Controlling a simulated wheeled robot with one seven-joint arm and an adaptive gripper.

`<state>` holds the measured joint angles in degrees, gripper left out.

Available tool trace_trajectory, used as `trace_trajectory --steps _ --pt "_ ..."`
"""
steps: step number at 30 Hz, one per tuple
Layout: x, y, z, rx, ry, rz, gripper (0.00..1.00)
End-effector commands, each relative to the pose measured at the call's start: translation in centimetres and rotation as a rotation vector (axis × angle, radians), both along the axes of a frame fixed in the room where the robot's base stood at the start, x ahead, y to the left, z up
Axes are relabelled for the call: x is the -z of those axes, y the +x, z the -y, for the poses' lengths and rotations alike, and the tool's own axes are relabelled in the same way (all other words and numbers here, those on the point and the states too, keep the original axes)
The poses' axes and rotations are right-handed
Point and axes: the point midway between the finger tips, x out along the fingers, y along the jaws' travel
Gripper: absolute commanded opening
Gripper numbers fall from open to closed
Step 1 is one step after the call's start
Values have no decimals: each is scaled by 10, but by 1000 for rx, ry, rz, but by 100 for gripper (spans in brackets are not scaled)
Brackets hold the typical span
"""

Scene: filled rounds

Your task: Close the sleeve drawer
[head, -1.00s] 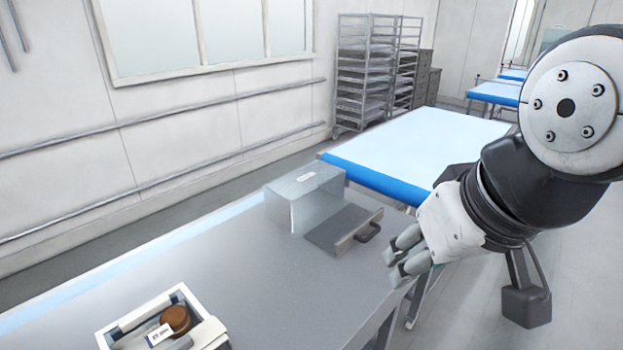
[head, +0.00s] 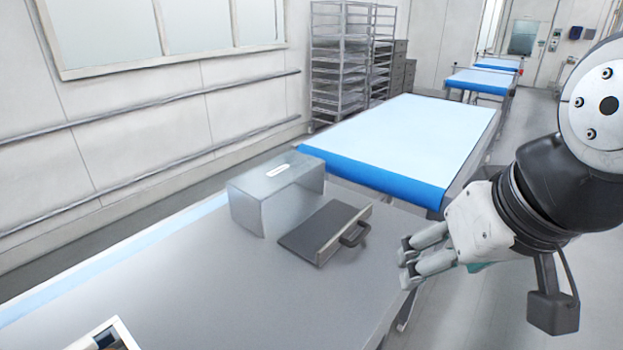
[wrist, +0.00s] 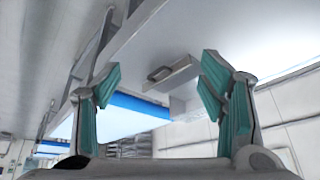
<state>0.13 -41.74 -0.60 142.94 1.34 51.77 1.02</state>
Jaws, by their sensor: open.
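The sleeve drawer (head: 319,239) is pulled out from a grey box-shaped housing (head: 262,205) on the grey table. Its front panel carries a dark handle (head: 355,235) that faces right, toward my gripper. My gripper (head: 405,262) is open and empty, to the right of the handle and apart from it, near the table's right edge. In the wrist view the teal-padded fingers (wrist: 160,95) are spread wide, and the drawer front with its handle (wrist: 160,74) shows between them in the distance. The drawer's inside is hard to make out.
The grey table (head: 200,300) is clear in front of the housing. A white tray (head: 105,338) shows at the bottom left, cut off. A blue-edged table (head: 400,150) stands behind, with a metal rack (head: 340,65) beyond it. Open floor lies right.

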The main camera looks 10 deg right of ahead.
Motion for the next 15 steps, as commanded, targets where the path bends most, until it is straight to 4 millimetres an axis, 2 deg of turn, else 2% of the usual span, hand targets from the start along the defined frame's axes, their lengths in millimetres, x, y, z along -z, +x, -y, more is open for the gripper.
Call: trace_trajectory --steps 1,7,15 --pt "3 5 0 32 36 -21 45" --pt "17 35 -7 289 305 -155 0" --pt "40 91 -1 738 660 -342 0"
